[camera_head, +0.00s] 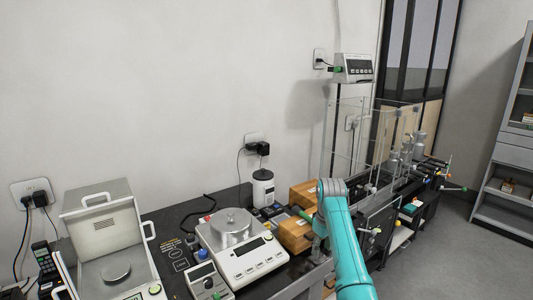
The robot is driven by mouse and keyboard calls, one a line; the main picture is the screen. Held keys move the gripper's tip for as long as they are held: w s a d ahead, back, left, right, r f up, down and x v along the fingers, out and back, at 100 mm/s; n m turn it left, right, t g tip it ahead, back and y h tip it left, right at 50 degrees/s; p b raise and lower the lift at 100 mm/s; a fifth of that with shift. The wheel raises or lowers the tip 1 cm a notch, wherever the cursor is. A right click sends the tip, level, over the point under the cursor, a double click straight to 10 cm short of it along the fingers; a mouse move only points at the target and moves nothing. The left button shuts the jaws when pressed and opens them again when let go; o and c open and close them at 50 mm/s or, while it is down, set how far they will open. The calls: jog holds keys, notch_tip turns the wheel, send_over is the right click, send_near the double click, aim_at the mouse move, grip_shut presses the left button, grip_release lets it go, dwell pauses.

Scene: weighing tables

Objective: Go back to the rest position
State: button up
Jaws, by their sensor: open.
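My teal arm rises from the bottom of the head view, right of centre, to a grey ridged joint at its top. It stands in front of the right end of the dark weighing table (178,213). My gripper cannot be made out; the fingers are not visible past the arm.
A white balance (252,258) with a round metal pan stands left of my arm. An open-lidded balance (117,270) is farther left. A white bottle (263,188) and wooden boxes (293,236) stand close by. Clear panels (347,140) rise behind my arm. Open floor (470,255) lies right.

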jog(key=s+f+m+t, duration=0.15)
jog(key=s+f, duration=0.45)
jog(key=f, duration=0.7)
jog(key=s+f+t, duration=0.2)
jog(key=s+f, duration=0.3)
jog(key=f, duration=0.7)
jog(key=s+f+m+t, duration=0.15)
jog(key=s+f, duration=0.35)
jog(key=s, duration=0.6)
jog(key=s+f+t, duration=0.2)
jog(key=s+f, duration=0.3)
jog(key=s, duration=0.5)
jog(key=s+r+m+t, duration=0.15)
jog(key=s+r, duration=0.25)
jog(key=s, duration=0.7)
jog(key=s+r+m+t, duration=0.15)
jog(key=s+r, duration=0.25)
jog(key=s, duration=0.7)
jog(key=s+r+t, duration=0.1)
jog(key=s+r, duration=0.6)
jog(key=r, duration=0.3)
jog(key=s+r+t, duration=0.2)
jog(key=s+r, duration=0.5)
jog(key=r, duration=0.4)
jog(key=shift+s+d+r+m, duration=0.15)
jog(key=shift+r+m, duration=0.15)
